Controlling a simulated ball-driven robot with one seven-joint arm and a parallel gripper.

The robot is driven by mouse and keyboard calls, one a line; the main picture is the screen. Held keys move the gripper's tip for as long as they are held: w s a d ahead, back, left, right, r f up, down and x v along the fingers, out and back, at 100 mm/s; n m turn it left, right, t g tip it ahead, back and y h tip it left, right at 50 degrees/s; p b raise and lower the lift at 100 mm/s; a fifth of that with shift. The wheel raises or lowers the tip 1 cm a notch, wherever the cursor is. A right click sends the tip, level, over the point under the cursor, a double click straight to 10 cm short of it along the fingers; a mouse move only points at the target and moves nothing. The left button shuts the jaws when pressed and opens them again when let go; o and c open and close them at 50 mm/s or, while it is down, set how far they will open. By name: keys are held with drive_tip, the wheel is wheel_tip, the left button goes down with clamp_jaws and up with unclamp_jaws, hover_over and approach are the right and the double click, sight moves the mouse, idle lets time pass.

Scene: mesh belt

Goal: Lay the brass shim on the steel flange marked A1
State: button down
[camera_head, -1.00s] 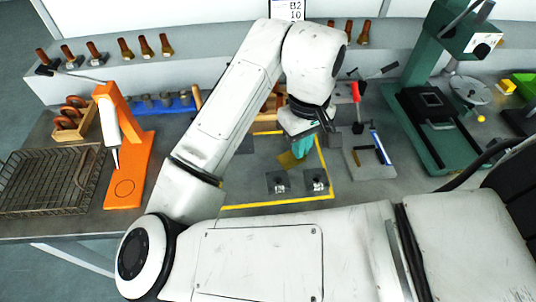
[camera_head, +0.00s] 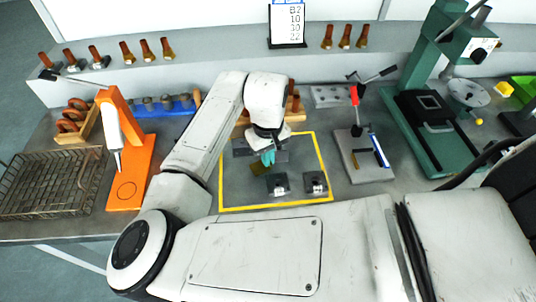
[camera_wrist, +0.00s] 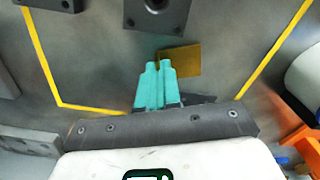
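The brass shim (camera_wrist: 180,60) is a thin gold plate at my fingertips in the wrist view; in the head view it shows dimly (camera_head: 257,168) under my wrist. My gripper (camera_wrist: 157,72) has teal fingers close together on the shim's near edge, and the shim sticks out past them. Two dark square steel flanges with central posts stand on the front of the yellow-outlined area, a left one (camera_head: 278,184) and a right one (camera_head: 315,182). The left one also shows in the wrist view (camera_wrist: 157,12), apart from the shim. I cannot read any A1 mark.
Yellow tape (camera_head: 325,165) bounds the grey work area. Dark plates (camera_head: 244,147) lie at its back, partly behind my wrist. A red-handled fixture (camera_head: 355,110) stands right, an orange stand (camera_head: 128,180) and wire basket (camera_head: 45,185) left. A sign (camera_head: 288,22) stands behind.

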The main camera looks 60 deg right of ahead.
drive_tip(key=shift+f, duration=0.2)
drive_tip(key=c, duration=1.3)
unclamp_jaws()
drive_tip(key=shift+c, duration=0.2)
drive_tip(key=shift+r, duration=0.1)
